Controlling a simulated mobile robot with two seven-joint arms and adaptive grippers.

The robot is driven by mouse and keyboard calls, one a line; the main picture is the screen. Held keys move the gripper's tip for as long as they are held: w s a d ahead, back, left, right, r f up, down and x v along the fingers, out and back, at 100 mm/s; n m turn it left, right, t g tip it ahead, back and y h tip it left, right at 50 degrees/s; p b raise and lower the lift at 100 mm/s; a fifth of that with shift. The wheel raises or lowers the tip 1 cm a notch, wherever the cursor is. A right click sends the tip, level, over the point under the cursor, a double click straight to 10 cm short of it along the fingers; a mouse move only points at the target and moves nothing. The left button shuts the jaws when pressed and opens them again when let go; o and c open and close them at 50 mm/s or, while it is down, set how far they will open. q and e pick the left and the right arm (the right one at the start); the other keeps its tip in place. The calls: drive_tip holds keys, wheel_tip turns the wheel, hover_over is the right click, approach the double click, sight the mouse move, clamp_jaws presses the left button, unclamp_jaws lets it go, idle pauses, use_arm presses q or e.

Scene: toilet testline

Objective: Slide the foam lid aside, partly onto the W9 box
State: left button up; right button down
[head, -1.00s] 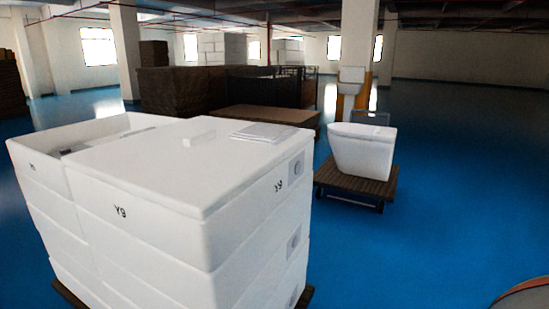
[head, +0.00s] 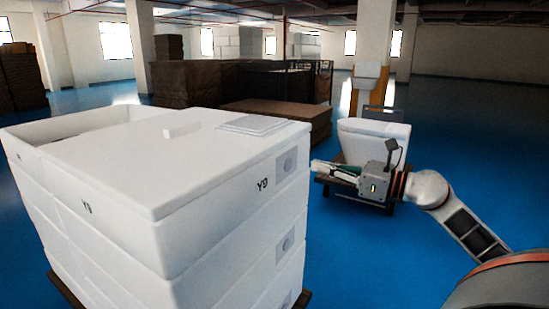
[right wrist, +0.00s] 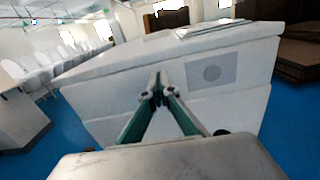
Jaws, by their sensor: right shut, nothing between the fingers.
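The white foam lid (head: 150,170) lies on top of the front foam box, marked Y9 on its sides in the head view. The box stack (head: 235,262) stands on a pallet. The adjoining box behind at the left (head: 65,127) looks open at the top; no W9 marking is readable. My right gripper (head: 314,167) is at the right side of the stack, near lid height. In the right wrist view its green-padded fingers (right wrist: 158,84) come together, empty, pointing at the side of the box with the round grey mark. I cannot tell whether they touch it. My left gripper is out of view.
Papers (head: 252,124) and a small white block (head: 182,130) lie on the lid. Brown stacks (head: 200,84) stand at the back. Blue floor is clear at the right.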

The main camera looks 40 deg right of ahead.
drive_tip(key=p, duration=0.2)
approach(265, 152)
drive_tip(key=x, duration=0.4)
drive_tip(key=shift+w+a+r, duration=0.1)
drive_tip(key=shift+w+r, duration=0.05)
drive_tip(key=shift+w, duration=0.2)
drive_tip(key=shift+x, duration=1.05)
drive_tip(key=shift+w, duration=0.1)
